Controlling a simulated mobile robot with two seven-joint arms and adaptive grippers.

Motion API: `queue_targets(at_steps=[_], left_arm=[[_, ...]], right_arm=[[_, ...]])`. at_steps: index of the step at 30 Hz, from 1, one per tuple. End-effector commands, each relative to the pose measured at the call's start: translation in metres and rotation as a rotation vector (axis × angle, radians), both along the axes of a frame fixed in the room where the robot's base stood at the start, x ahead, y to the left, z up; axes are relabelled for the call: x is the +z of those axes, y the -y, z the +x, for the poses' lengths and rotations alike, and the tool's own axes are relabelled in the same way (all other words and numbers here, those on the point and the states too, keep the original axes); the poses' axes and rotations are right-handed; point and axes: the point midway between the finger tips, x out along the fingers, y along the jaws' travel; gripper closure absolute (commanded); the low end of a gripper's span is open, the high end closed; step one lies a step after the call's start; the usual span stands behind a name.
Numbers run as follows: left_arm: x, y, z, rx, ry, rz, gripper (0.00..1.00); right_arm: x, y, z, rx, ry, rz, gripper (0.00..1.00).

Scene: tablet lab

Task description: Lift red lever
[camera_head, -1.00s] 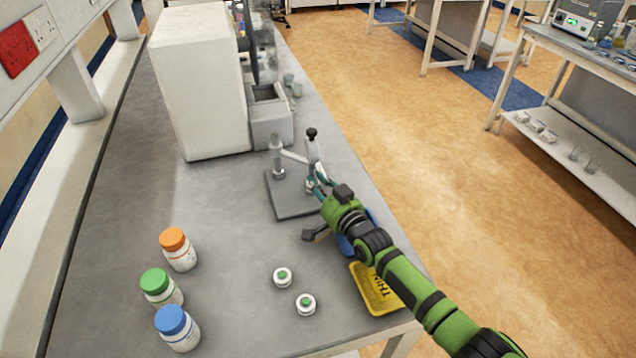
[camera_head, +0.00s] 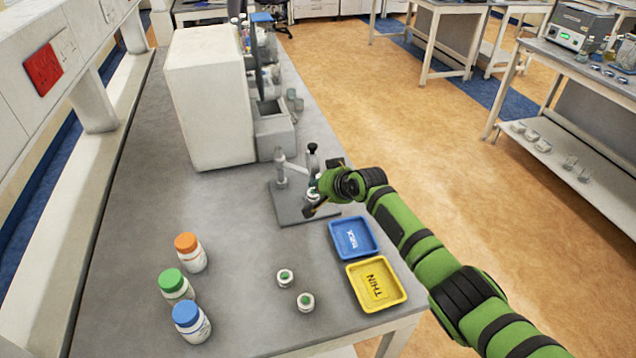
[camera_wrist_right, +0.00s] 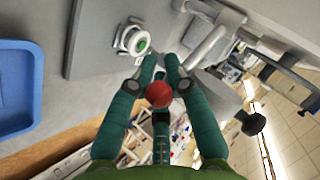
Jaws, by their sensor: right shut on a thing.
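A grey press-like device with a flat base (camera_head: 288,212), upright posts and a black knob (camera_head: 312,148) stands on the bench. The red lever's round red end (camera_wrist_right: 159,95) shows between the two teal fingers in the right wrist view; it is hidden in the head view. My right gripper (camera_wrist_right: 163,72) is shut on the red lever, at the front right of the device (camera_head: 316,196). A round white piece with a green centre (camera_wrist_right: 134,40) sits just beyond the fingertips. My left gripper is not in view.
A blue tray (camera_head: 337,251) and a yellow tray (camera_head: 352,299) lie at the bench's right edge. Two small white containers with green tops (camera_head: 285,278) stand left of them. Several capped bottles (camera_head: 177,287) stand at the left. A white box-shaped machine (camera_head: 208,100) stands behind.

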Motion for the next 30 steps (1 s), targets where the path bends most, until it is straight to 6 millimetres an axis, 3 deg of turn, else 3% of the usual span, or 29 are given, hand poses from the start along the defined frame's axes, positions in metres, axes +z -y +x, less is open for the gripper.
queue_targets(at_steps=[1, 12, 28, 29, 30], left_arm=[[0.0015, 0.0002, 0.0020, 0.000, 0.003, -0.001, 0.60], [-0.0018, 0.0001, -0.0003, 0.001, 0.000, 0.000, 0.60], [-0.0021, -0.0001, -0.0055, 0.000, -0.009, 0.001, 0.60], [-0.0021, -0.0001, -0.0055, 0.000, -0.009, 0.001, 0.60], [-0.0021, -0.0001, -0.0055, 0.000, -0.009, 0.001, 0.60]], right_arm=[[0.0087, 0.0007, 0.0044, -0.004, -0.017, -0.002, 1.00], [0.0116, 0.0000, 0.0058, -0.003, -0.160, -0.032, 1.00], [0.0147, -0.0006, 0.0068, -0.002, -0.175, -0.033, 1.00], [0.0148, -0.0007, 0.0068, -0.002, -0.175, -0.033, 0.76], [0.0149, -0.0008, 0.0068, -0.002, -0.175, -0.033, 0.63]])
